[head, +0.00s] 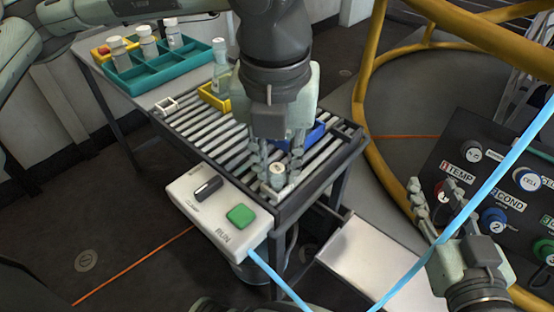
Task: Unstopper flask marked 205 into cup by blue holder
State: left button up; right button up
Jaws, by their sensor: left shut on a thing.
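My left gripper (277,165) points down over the near end of the roller table, its fingers shut on a small pale cylinder (277,171) with a tan top. I cannot tell whether this is a cup, a stopper or a bottle top. The blue holder (312,132) is just behind the fingers, partly hidden by them. A clear glass flask (222,76) stands upright in a yellow holder (211,98) at the far end of the rollers. No number 205 is legible. My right gripper (432,205) is open and empty in front of the control panel.
A teal tray (150,74) with several white-capped bottles stands at the back left. A white control box (215,212) with a green button is on the table's near side. A yellow rail (366,90) curves at right. A light-blue cable (478,195) crosses near my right gripper.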

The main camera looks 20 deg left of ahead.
pick_arm(q)
jog(key=shift+f+b, duration=0.2)
jog(key=shift+b, duration=0.3)
jog(key=o, duration=1)
jog(key=shift+c, duration=0.2)
jog(key=shift+o, duration=0.2)
jog(key=o, duration=0.5)
jog(key=shift+r, duration=0.15)
jog(key=shift+r+p, duration=1.35)
jog(key=shift+r, duration=1.55)
